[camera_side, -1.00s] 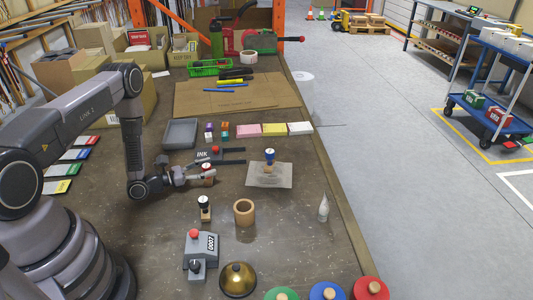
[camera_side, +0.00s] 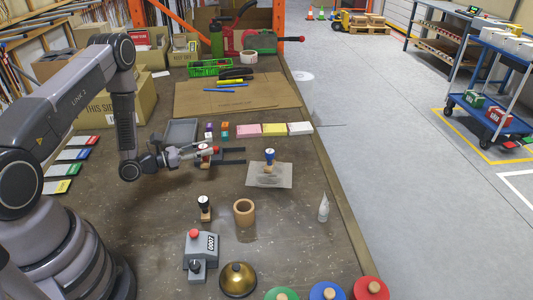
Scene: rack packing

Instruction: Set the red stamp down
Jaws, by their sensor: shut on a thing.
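My gripper (camera_side: 207,154) is shut on the red stamp (camera_side: 204,148), a small upright stamp with a red part and a wooden lower part. The fingers hide some of the stamp. The gripper is in front of the dark ink pad, which it now largely covers, and a dark two-pronged holder (camera_side: 233,162) extends to the right. I cannot tell whether the stamp touches anything below it.
A blue-topped stamp (camera_side: 269,158) stands on a grey sheet (camera_side: 284,182) to the right. A black-topped stamp (camera_side: 204,206) and a wooden cup (camera_side: 244,212) stand nearer. A grey tray (camera_side: 181,131) and small coloured blocks (camera_side: 224,130) lie behind.

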